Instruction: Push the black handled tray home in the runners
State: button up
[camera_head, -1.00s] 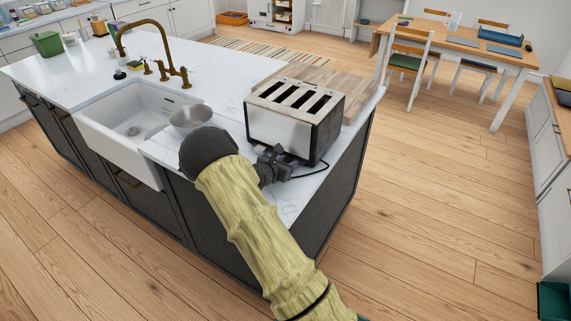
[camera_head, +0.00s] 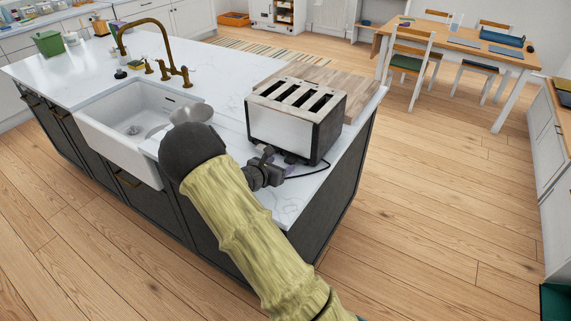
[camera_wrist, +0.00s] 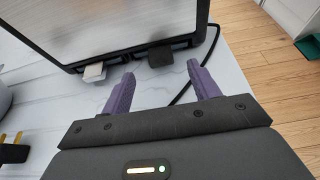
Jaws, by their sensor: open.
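The toaster (camera_head: 290,122) stands on the white counter, its metal side facing my arm. In the wrist view, the toaster (camera_wrist: 120,25) has two handles along its lower edge. The black handle (camera_wrist: 161,55) of one tray lies ahead of the gap between my fingers. A pale metal handle (camera_wrist: 95,72) is to its left, beyond my left finger. The tray bodies are hidden inside the toaster, so I cannot tell how far in they sit. My gripper (camera_wrist: 160,70) is open with purple fingers and nothing between them. In the head view my gripper (camera_head: 268,160) is low beside the toaster.
A black cord (camera_wrist: 205,62) curves from the toaster's right side behind my right finger. A metal bowl (camera_head: 192,113) and the sink (camera_head: 125,130) are to the left. A wooden board (camera_head: 345,85) lies behind the toaster. The counter's edge is close on the right.

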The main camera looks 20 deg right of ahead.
jog(key=b+v, duration=0.1)
jog(key=v, duration=1)
jog(key=shift+s+a, duration=0.2)
jog(key=s+d+m+g, duration=0.1)
jog(key=s+m, duration=0.1)
jog(key=s+d+m+g, duration=0.1)
jog(key=s+m, duration=0.1)
jog(key=s+d+m+g+y, duration=0.1)
jog(key=s, duration=0.1)
jog(key=shift+s+d+f+m+g, duration=0.2)
jog(key=shift+s+f+m+g, duration=0.15)
jog(key=shift+f+m+g, duration=0.05)
jog(key=s+a+r+m+y, duration=0.2)
jog(key=s+m+y, duration=0.3)
jog(key=s+m, duration=0.3)
jog(key=s+a+r+m+g+y+p, duration=0.1)
jog(key=s+a+r+m+y, duration=0.1)
jog(key=s+m, duration=0.6)
jog(key=a+m+y, duration=0.1)
jog(key=m+y, duration=0.1)
jog(key=m, duration=0.1)
jog(key=shift+a+r+y, duration=0.2)
jog(key=shift+a+y, duration=0.15)
jog(key=shift+y, duration=0.05)
